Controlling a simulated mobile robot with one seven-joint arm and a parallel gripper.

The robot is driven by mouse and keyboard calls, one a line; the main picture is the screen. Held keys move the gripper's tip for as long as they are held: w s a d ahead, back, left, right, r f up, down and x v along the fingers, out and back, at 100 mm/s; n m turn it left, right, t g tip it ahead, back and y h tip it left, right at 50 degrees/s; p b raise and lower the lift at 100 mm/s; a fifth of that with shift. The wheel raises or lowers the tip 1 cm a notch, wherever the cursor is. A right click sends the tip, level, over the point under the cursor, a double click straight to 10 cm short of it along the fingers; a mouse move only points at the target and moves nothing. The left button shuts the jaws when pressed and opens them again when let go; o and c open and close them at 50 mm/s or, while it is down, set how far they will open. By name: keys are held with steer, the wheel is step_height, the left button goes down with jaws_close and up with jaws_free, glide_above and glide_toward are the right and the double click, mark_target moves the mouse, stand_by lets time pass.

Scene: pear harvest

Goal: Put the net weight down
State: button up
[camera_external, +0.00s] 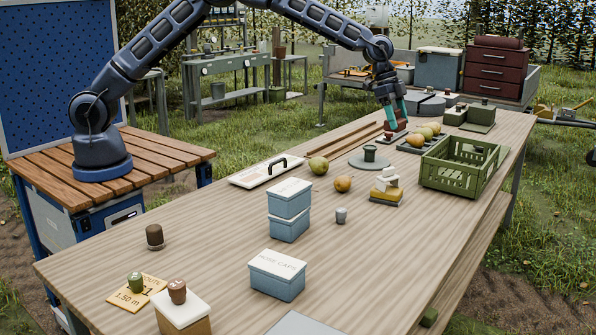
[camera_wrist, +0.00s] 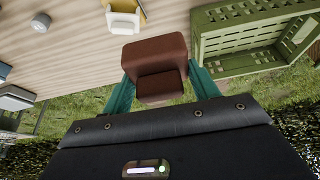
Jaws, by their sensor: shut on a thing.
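A stepped, brown-red block, which I take to be the net weight (camera_wrist: 160,52), sits between the two teal fingers of my gripper (camera_wrist: 160,76) in the wrist view. The fingers are shut on its sides. In the external view my gripper (camera_external: 396,118) points down over the far part of the long wooden table (camera_external: 235,235), left of the green crate (camera_external: 455,176). A small dark red shape shows at its fingertips there, too small to make out. I cannot tell whether the block touches the table.
Pears (camera_external: 318,165) lie on the table nearer the camera. Blue boxes (camera_external: 277,275) and a white board (camera_external: 262,171) are nearer the front. Bare tabletop lies between them.

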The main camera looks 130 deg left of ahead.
steer(key=s+a, duration=0.4)
steer(key=a, duration=0.4)
step_height(320, 180, down, 20)
steer(key=shift+d+r, duration=0.1)
steer(key=shift+d, duration=0.05)
steer(key=o, duration=1.2)
steer(key=shift+f, duration=0.2)
steer(key=v, duration=1.2)
steer(key=shift+s+r, duration=0.1)
steer(key=shift+r, duration=0.05)
